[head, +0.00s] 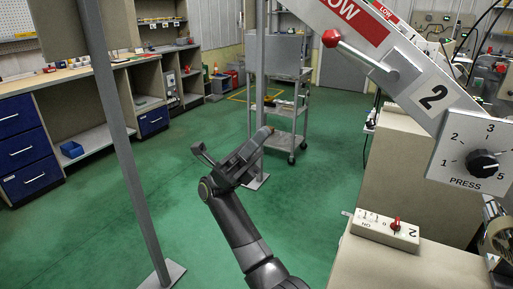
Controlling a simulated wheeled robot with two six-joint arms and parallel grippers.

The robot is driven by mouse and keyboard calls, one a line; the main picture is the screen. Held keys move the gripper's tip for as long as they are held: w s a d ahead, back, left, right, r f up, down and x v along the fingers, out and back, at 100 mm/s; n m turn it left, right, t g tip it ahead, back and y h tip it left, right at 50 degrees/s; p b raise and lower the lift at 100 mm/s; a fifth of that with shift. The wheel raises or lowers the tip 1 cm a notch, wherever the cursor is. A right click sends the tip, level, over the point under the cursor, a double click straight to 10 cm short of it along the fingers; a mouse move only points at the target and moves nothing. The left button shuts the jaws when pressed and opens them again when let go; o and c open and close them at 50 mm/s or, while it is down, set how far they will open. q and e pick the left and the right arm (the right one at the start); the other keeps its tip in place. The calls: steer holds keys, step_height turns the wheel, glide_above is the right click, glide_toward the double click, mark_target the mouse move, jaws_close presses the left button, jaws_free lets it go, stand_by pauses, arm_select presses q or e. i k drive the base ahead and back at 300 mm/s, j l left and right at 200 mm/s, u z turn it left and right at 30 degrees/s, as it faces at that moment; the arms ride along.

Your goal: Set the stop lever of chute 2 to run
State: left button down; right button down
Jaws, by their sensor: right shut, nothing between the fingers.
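My left gripper is out of view.
A PRESS dial (483,163) hangs below the chute. A control box (386,230) with a red knob and a "2" sits on a beige cabinet at lower right. Grey posts (118,130) stand left and centre. A grey cart (281,105) stands behind. Green floor is open at left.

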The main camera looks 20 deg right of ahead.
mark_target(331, 37)
steer(key=i+j, duration=0.75)
steer(key=j, duration=0.25)
